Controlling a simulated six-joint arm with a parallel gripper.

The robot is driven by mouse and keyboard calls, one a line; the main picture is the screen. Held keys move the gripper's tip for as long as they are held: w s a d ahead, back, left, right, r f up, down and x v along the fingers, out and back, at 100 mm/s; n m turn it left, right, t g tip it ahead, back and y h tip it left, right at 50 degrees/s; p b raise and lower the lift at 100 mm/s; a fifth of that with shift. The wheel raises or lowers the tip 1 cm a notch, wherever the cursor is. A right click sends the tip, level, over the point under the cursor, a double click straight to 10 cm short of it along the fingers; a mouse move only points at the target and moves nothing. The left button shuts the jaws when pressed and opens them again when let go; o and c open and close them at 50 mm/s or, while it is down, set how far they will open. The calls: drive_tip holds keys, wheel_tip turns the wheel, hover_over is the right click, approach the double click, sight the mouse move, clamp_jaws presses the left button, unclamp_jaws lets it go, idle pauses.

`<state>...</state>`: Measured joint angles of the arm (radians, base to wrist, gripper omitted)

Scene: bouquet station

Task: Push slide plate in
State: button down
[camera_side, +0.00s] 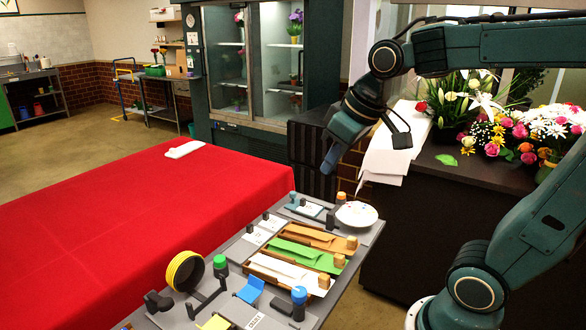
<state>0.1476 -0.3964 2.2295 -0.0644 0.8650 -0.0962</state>
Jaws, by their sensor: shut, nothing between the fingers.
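My gripper (329,166) is at upper centre, pointing down, shut and empty. It is raised above the far end of a grey board (233,248) on the table and touches nothing that I can see. The board carries several flat pieces side by side: an orange one (308,238), a green one (298,256) and a white one (284,272), each with a wooden block at its right end. A small plate with a pale label (308,208) sits at the board's far end. I cannot tell which of these is the slide plate, or how far in it sits.
A white bowl (356,214) stands at the board's far right corner. A yellow ring (185,271), a blue flap (250,290) and a blue-topped knob (299,296) are on the near part. The red tablecloth (130,225) is mostly bare. Flowers (520,130) stand on the dark counter at right.

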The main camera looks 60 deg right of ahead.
drive_tip(key=w+d+f, duration=0.4)
drive_tip(key=w+d, duration=0.8)
drive_tip(key=w, duration=0.4)
drive_tip(key=w+d+f+g, duration=0.1)
drive_tip(key=w+d+f, duration=0.7)
drive_tip(key=d+f, duration=0.4)
drive_tip(key=shift+d+f, duration=0.2)
drive_tip(key=shift+d, duration=0.8)
drive_tip(key=shift+w+f, duration=0.1)
drive_tip(key=shift+f, duration=0.05)
hover_over(288, 203)
drive_tip(key=shift+w+d+f, duration=0.1)
drive_tip(key=shift+d+f, duration=0.05)
drive_tip(key=shift+f, duration=1.35)
drive_tip(key=shift+w+d+f, duration=0.1)
drive_tip(key=shift+f, duration=1.45)
drive_tip(key=shift+w+d+f, duration=0.1)
drive_tip(key=shift+d+f, duration=0.05)
drive_tip(key=shift+f, duration=1.35)
drive_tip(key=shift+s, duration=0.1)
drive_tip(key=shift+s, duration=4.4)
drive_tip(key=shift+s, duration=0.1)
